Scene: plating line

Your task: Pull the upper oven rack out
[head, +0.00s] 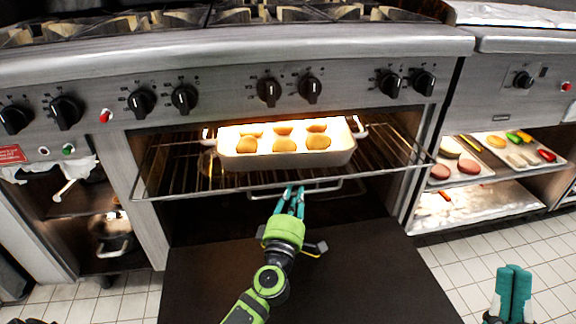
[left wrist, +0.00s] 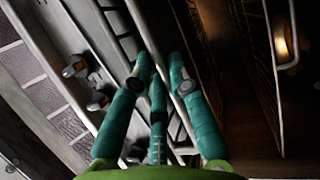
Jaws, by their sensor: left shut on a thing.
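The upper oven rack (head: 190,184) is a wire rack that shows partly out past the front of the oven opening. A white baking dish (head: 345,153) with several golden round pieces stands on it. A pale handle bar (head: 330,189) hangs at the rack's front middle. My left gripper (head: 291,194) is shut on this handle, with its teal fingers reaching up to it. In the left wrist view the fingers (left wrist: 158,85) close about a light bar (left wrist: 197,110). My right gripper (head: 514,280) is at the lower right, empty, its fingers together, away from the oven.
The oven door (head: 380,270) is folded down below the rack, under my left arm. Black knobs (head: 268,92) line the panel above. At right, shelves hold trays (head: 490,150) with food. A pot (head: 110,235) sits on a left shelf. Tiled floor (head: 470,265) is open at right.

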